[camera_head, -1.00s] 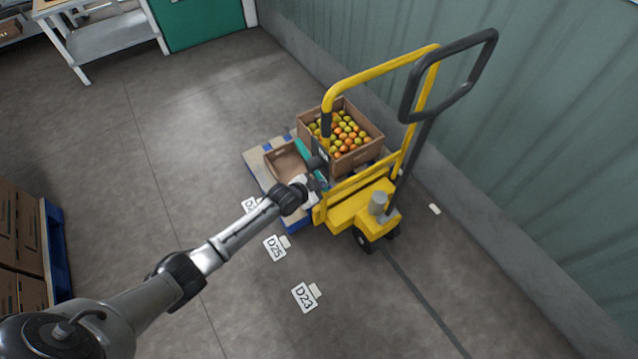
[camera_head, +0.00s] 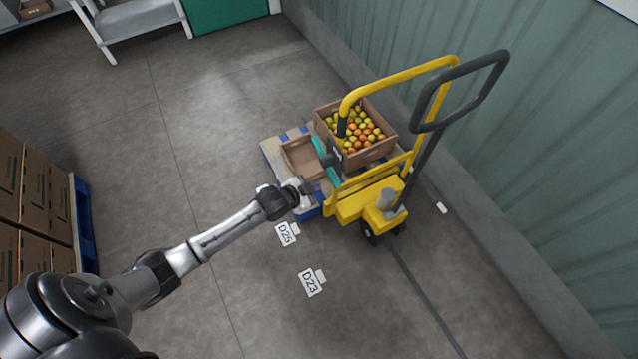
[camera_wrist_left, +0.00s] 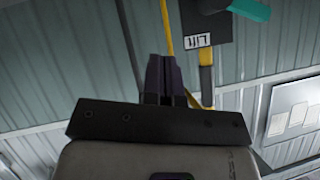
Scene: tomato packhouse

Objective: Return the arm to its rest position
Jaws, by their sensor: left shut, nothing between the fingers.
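My left arm comes in from the lower left of the head view and reaches toward the yellow pallet truck. Its gripper (camera_head: 311,187) is at the near side of the loaded pallet, in front of the empty-looking brown crate. In the left wrist view the two dark fingers (camera_wrist_left: 166,78) are together with nothing between them. Behind them are the corrugated wall and a yellow bar. My right gripper is in neither view.
The yellow pallet truck (camera_head: 372,203) stands by the corrugated wall (camera_head: 540,150). A crate of tomatoes (camera_head: 372,157) and a shallow brown crate (camera_head: 296,163) are on the pallet. Stacked cartons (camera_head: 40,200) stand at left. Floor labels (camera_head: 311,283) lie on open floor.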

